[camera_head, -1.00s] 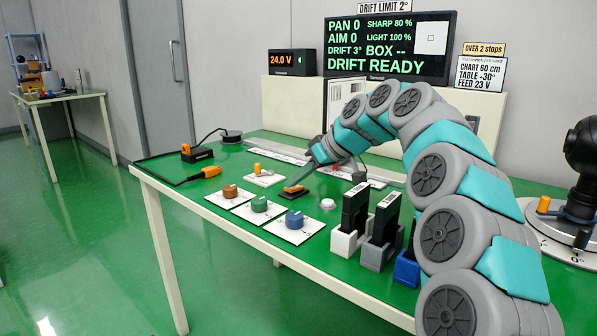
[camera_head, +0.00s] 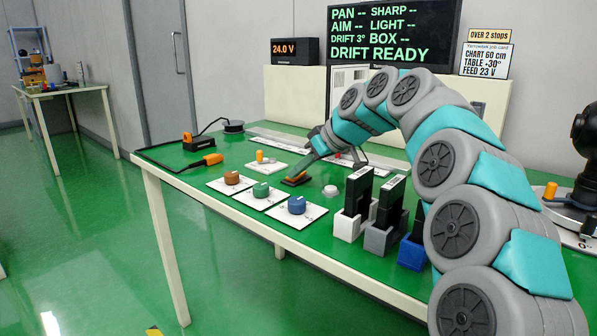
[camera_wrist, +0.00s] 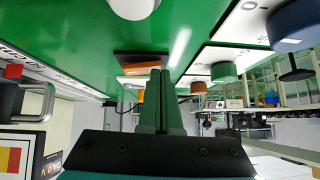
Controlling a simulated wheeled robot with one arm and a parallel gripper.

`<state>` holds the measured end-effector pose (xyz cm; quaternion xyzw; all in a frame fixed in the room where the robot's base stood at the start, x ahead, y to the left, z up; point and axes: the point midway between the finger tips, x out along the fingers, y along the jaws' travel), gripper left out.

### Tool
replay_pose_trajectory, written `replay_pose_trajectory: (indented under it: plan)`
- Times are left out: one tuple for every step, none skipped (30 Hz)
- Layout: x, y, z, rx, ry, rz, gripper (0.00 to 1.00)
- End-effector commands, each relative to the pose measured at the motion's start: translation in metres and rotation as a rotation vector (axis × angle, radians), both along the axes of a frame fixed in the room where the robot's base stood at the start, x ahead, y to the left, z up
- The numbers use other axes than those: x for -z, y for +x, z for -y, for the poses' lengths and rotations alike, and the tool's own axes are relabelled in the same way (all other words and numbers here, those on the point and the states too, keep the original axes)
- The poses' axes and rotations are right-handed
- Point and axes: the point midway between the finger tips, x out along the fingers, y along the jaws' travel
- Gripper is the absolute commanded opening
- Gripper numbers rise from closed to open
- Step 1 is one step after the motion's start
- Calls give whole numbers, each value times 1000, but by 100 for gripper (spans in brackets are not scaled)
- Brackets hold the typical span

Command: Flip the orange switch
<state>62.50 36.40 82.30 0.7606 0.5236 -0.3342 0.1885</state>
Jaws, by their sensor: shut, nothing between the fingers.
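The orange switch (camera_head: 294,180) is a small rocker on a dark base on the green table. My gripper (camera_head: 302,174) is shut and empty, angled down with its tips at the switch, partly covering it. In the wrist view, the orange rocker (camera_wrist: 140,69) shows right beside the closed fingertips (camera_wrist: 160,72). I cannot tell for certain whether they touch or which way the rocker is tilted. The display (camera_head: 393,33) reads "DRIFT READY", with dashes after PAN, AIM, SHARP, LIGHT and BOX.
Brown (camera_head: 232,178), green (camera_head: 262,189) and blue (camera_head: 296,205) knobs sit on white plates left of and in front of the switch. A white button (camera_head: 330,191) is close on its right. Black modules in holders (camera_head: 353,208) stand further right. An orange plug (camera_head: 212,160) lies left.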

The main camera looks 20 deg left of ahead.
Motion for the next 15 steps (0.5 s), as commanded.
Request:
replay_pose_trajectory:
  plan:
    - [-1,1,0,0,0,0,0]
    - [-1,2,1,1,0,0,0]
    - [-2,3,1,1,0,0,0]
    - [-3,4,1,1,0,0,0]
    - [-3,5,2,1,0,0,0]
    - [-4,7,3,1,0,0,0]
    - [-5,8,3,2,0,1,0]
    - [-6,9,3,2,1,1,0]
    - [-6,11,4,2,1,1,0]
    - [-7,12,5,2,1,1,0]
    - [-7,13,5,2,1,1,0]
    - [-8,14,5,2,1,1,0]
    - [-8,14,5,2,1,2,0]
    - [-8,14,6,2,1,2,0]
    - [-7,14,6,1,2,1,0]
